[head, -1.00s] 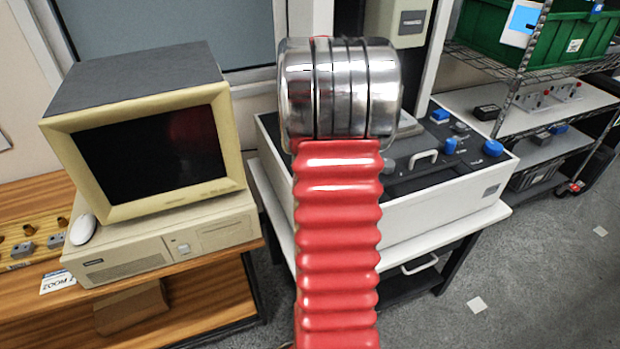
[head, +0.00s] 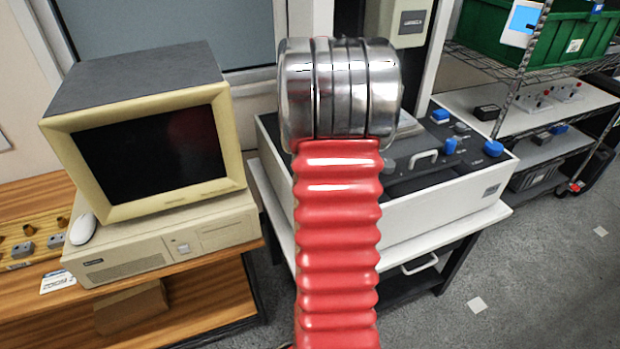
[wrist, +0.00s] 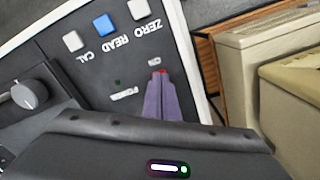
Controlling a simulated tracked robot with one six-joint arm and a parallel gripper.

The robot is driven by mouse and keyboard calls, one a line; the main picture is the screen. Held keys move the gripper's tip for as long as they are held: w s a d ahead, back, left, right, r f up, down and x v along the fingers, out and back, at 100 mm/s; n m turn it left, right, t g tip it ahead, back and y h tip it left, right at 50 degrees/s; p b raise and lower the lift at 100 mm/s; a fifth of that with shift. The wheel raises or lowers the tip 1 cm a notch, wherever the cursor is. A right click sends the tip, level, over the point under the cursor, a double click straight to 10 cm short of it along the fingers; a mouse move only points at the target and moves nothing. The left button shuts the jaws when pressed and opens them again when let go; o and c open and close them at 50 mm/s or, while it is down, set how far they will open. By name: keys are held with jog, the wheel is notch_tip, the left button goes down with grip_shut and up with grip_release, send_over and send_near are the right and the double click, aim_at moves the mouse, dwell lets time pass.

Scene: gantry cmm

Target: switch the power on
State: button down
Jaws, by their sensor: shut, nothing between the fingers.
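In the wrist view a dark control panel (wrist: 85,75) with a white border fills the left and middle, its lettering upside down. My gripper (wrist: 159,76) is shut and empty, its purple-grey fingers pointing at the panel just below the "ON" mark. A small red spot shows at the fingertips; I cannot tell whether it belongs to the switch. The power switch is otherwise hidden by the fingers, and contact is unclear. A small dark green lamp (wrist: 117,82) sits beside the faint "POWER" lettering. In the head view my red arm hides the gripper and part of the white-sided machine (head: 450,205).
White and blue buttons (wrist: 104,25) marked ZERO, READ and CAL line the panel near the fingers. A grey knob (wrist: 28,95) is at left. A beige computer (head: 150,140) stands left of the machine. A wire shelf (head: 540,90) with a green crate (head: 580,45) is at right.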

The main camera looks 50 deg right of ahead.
jog(key=shift+f, duration=0.55)
dwell(0.5)
notch_tip(320, 180, up, 7)
dwell(1.2)
dwell(0.5)
jog(key=shift+s+a+f+n, duration=0.2)
jog(key=shift+s+a+f, duration=0.1)
jog(key=shift+a+f, duration=0.25)
jog(key=shift+s+a+f+n, duration=0.25)
jog(key=shift+a+f, duration=0.1)
jog(key=shift+f, duration=0.35)
jog(key=s+a+r+n+t, duration=0.2)
jog(key=a+n, duration=0.1)
jog(key=a, duration=1)
jog(key=s+a+r+n+t, duration=0.1)
jog(key=s+a+r+n, duration=0.1)
jog(key=a, duration=1.2)
jog(key=s+a+r+n+t, duration=0.2)
jog(key=a+n, duration=0.4)
jog(key=a, duration=0.7)
jog(key=shift+a+r+t, duration=0.15)
jog(key=shift+r+t, duration=0.15)
jog(key=shift+r, duration=0.5)
